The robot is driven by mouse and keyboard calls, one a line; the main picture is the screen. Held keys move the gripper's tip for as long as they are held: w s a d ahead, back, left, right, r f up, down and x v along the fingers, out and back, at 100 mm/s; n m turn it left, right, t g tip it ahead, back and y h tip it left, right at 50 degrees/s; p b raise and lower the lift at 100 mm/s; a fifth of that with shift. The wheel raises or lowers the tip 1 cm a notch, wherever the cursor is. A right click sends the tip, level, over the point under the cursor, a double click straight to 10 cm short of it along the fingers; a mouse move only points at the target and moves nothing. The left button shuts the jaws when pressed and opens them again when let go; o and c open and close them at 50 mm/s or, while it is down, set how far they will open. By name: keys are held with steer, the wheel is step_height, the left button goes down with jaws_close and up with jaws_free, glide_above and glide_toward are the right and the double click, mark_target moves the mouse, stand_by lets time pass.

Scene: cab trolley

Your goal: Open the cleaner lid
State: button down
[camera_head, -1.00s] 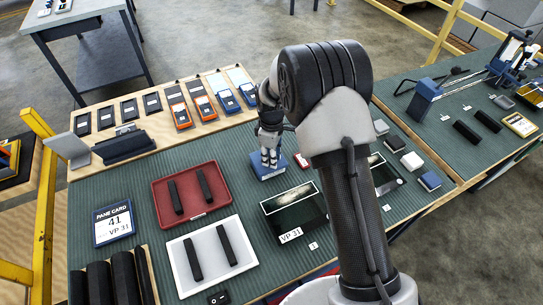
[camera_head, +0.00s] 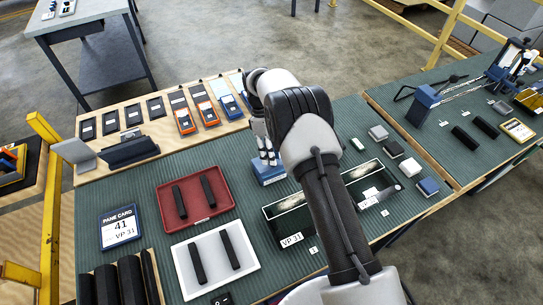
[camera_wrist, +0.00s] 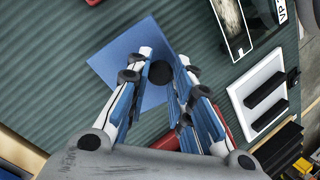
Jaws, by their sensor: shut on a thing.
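The cleaner is a blue square box (camera_head: 268,174) on the green ribbed mat, near the middle of the work table. In the wrist view its flat blue top (camera_wrist: 122,62) shows under my fingers, with a dark round knob (camera_wrist: 160,73) on it. My gripper (camera_head: 266,155) reaches down onto the box from above. In the wrist view my gripper (camera_wrist: 163,66) has its two fingertips on either side of the knob and is shut on it. My fingers hide part of the box top. I cannot tell whether the lid is raised from the box.
A red tray (camera_head: 168,214) and a white tray (camera_head: 182,268), each with two dark strips, lie left of and nearer than the box. A dark-edged glass pane (camera_head: 285,222) labelled VP 31 lies close in front. Orange and blue handheld devices (camera_head: 206,113) stand behind.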

steer(key=shift+w+a+r+g, duration=0.1)
steer(key=shift+w+r+g, duration=0.05)
steer(key=shift+w+g, duration=0.15)
steer(key=c, duration=1.4)
jaws_free()
steer(key=shift+s, duration=0.1)
steer(key=shift+o, duration=0.2)
steer(key=shift+r, duration=0.1)
step_height(320, 180, up, 10)
steer(key=shift+c, duration=0.2)
